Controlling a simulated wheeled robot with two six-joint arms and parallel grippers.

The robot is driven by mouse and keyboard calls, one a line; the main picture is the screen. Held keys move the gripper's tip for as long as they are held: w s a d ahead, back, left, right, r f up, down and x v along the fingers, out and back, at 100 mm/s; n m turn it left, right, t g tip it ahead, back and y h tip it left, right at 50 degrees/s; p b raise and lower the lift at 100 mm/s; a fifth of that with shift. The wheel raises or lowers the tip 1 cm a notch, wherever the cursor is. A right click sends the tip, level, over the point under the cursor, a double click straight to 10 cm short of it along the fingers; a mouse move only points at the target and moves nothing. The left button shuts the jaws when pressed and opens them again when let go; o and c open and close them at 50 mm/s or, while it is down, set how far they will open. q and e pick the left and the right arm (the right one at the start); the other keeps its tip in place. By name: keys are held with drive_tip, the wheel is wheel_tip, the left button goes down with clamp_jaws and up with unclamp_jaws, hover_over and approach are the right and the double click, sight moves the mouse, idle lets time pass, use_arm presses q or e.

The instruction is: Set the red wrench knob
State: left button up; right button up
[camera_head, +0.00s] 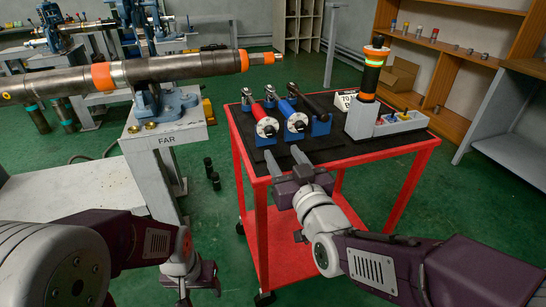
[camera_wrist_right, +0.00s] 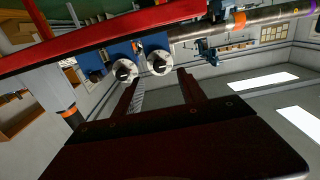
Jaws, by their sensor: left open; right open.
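The red wrench (camera_head: 264,121) lies in a blue holder on the cart, and its round end with the dark knob (camera_head: 270,131) faces me. In the right wrist view, which is turned over, two pale round ends with dark knobs show; the right one (camera_wrist_right: 158,64) appears to be the red wrench's.
The blue wrench (camera_head: 293,118) is close to the right of the red one, and a black wrench (camera_head: 321,108) is beyond it. A light tower (camera_head: 371,70) and a grey bin (camera_head: 402,122) stand on the red cart (camera_head: 350,160). A long pipe (camera_head: 190,67) rests in a vise at left.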

sight(272, 135)
drive_tip(key=b+x, duration=0.1)
drive_tip(key=x, duration=0.6)
drive_tip(key=shift+w+b, duration=0.35)
drive_tip(key=shift+w+a, duration=0.2)
drive_tip(key=shift+w, duration=0.4)
clamp_jaws()
